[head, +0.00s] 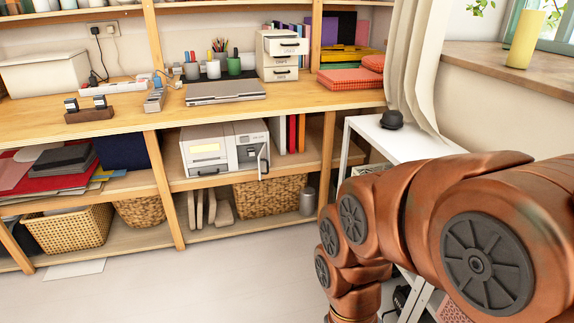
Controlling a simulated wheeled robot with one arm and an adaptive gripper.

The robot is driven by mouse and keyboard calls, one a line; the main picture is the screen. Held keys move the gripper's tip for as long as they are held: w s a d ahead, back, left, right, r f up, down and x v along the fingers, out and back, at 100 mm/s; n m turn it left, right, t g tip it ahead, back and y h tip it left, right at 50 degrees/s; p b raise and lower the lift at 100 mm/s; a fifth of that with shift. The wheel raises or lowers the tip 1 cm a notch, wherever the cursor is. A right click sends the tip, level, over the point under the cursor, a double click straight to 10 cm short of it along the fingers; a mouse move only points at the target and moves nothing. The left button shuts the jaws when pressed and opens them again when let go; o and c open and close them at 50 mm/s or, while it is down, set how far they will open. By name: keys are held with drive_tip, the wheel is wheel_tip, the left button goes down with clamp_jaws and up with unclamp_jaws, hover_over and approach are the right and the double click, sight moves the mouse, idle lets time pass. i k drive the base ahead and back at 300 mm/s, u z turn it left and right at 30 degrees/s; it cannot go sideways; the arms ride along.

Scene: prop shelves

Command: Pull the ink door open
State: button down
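A white printer (205,152) stands on the middle shelf under the wooden worktop. Its right section carries a dark panel and a small light door (264,161) with a dark handle at its right edge. This small door looks turned outward from the printer's front, so it seems at least partly open. I take it for the ink door, but it is too small to be certain. My copper-coloured arm fills the lower right of the head view and bends downward. My gripper is below the picture edge and not in view. No part of my arm touches the printer.
Coloured binders (292,134) stand right of the printer, and a wicker basket (270,194) and a metal cylinder (308,201) sit below. A white side table (385,137) and a curtain (415,70) are at right. The floor (200,278) before the shelves is mostly clear.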

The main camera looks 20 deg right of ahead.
sight(267, 162)
drive_tip(key=z, duration=0.1)
drive_tip(key=i, duration=1.15)
drive_tip(key=u, duration=0.75)
